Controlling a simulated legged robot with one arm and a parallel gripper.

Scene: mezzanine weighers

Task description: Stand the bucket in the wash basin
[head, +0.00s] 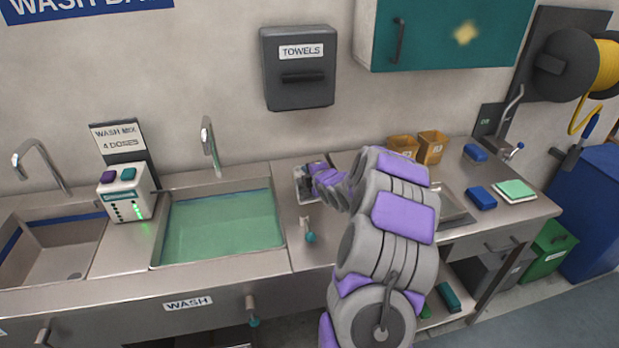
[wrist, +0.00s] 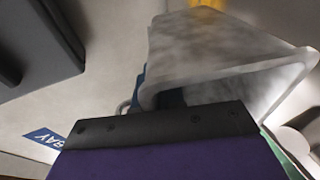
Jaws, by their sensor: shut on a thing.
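The wash basin (head: 282,240) is a steel sink holding green liquid, left of centre in the head view, above a WASH label. My gripper (head: 304,180) is over the counter just right of this basin, near the wall; my arm covers part of that area. In the wrist view, a pale grey, smoky-looking vessel with a rounded rim, which I take as the bucket (wrist: 225,55), is tilted in the picture just beyond the dark gripper edge (wrist: 160,125). My gripper is shut on it. Its grip point is hidden, and only a small pale part shows in the head view.
A curved tap (head: 210,145) rises behind the wash basin. A dispenser (head: 125,195) stands on its left, and an empty sink (head: 55,250) is farther left. A towel box (head: 298,68) hangs above. Brown tubs (head: 432,147) and blue blocks (head: 481,198) sit right of my arm.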

